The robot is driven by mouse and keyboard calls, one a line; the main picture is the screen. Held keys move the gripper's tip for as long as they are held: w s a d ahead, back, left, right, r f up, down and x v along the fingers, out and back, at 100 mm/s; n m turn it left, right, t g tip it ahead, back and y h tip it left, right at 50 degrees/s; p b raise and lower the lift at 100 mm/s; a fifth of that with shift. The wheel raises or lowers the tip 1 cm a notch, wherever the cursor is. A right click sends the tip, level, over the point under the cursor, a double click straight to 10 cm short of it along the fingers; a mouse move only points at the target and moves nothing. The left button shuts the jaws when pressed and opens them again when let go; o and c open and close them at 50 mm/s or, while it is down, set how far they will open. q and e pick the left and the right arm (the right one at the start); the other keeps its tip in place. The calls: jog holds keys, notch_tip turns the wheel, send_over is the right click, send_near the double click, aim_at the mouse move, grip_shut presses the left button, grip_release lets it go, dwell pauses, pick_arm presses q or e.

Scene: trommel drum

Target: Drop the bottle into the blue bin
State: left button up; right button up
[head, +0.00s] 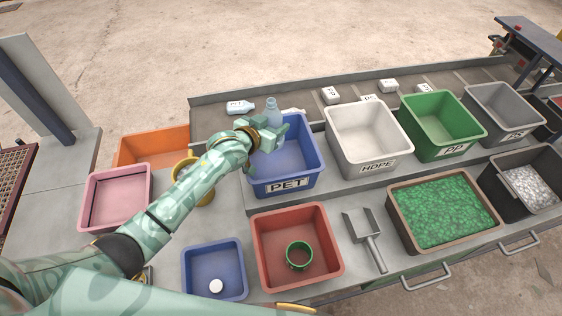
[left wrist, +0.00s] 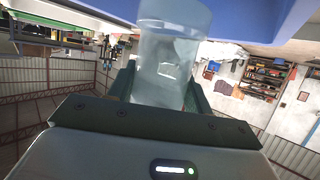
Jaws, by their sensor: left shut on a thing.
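My left gripper (head: 272,131) is shut on a pale, see-through bottle (head: 272,108). The bottle stands roughly upright in the jaws, its top showing above them, over the back left part of the blue bin (head: 287,185) marked PET. In the left wrist view the bottle (left wrist: 172,50) sits between the two fingers (left wrist: 160,90), and a blue edge crosses the top of the picture. The fingers and arm hide the bin's back left corner and the bottle's lower part. My right gripper is not in view.
White HDPE (head: 366,140), green PP (head: 440,125) and grey PS (head: 502,112) bins stand to the right. A smaller blue tray (head: 214,255) with a white round piece and a red tray (head: 297,227) with a green ring lie in front. Another bottle (head: 240,107) lies on the belt behind.

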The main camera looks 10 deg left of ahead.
pick_arm(q)
jog(key=shift+a, duration=0.1)
jog(key=o, duration=1)
jog(key=shift+c, duration=0.2)
jog(key=shift+o, duration=0.5)
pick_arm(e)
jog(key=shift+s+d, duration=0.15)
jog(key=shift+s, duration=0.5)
pick_arm(q)
jog(key=shift+s, duration=0.15)
jog(key=shift+s+a+r, duration=0.1)
jog(key=shift+s+r, duration=0.1)
jog(key=shift+s, duration=0.1)
jog(key=p+v, duration=0.3)
jog(key=v, duration=1.2)
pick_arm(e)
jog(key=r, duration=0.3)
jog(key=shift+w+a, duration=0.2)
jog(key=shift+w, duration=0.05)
pick_arm(q)
jog(key=shift+s+a+r, duration=0.1)
jog(key=shift+r, duration=0.05)
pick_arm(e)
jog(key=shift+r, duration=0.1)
